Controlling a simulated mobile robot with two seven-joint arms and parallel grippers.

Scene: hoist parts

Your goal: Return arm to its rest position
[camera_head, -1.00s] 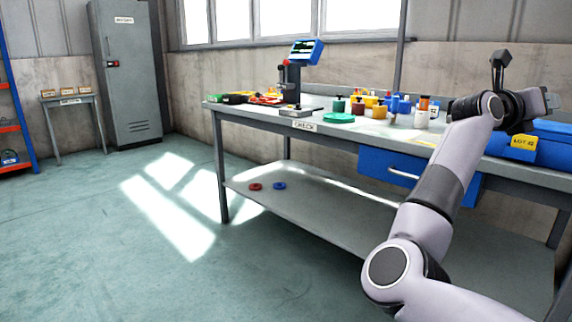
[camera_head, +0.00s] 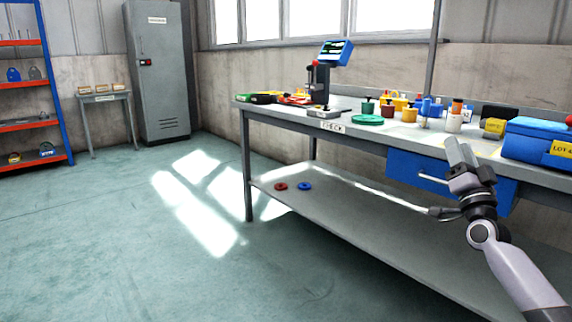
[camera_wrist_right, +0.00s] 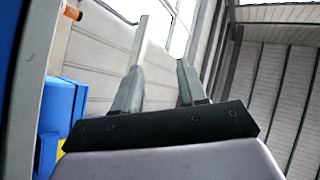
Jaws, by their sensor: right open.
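My right arm comes in from the lower right in the head view. Its right gripper (camera_head: 460,157) points up in front of the workbench's front edge and drawer, apart from the parts on the bench. In the right wrist view the two fingers of the right gripper (camera_wrist_right: 162,72) stand apart with nothing between them. They point up toward the windows and ceiling. My left gripper is in neither view.
The workbench (camera_head: 340,212) carries coloured parts, a green disc (camera_head: 367,120) and a blue box (camera_head: 530,143). A blue drawer (camera_head: 408,178) is under its top. A grey locker (camera_head: 160,75) and orange-blue shelving (camera_head: 28,125) stand at the left. The floor on the left is clear.

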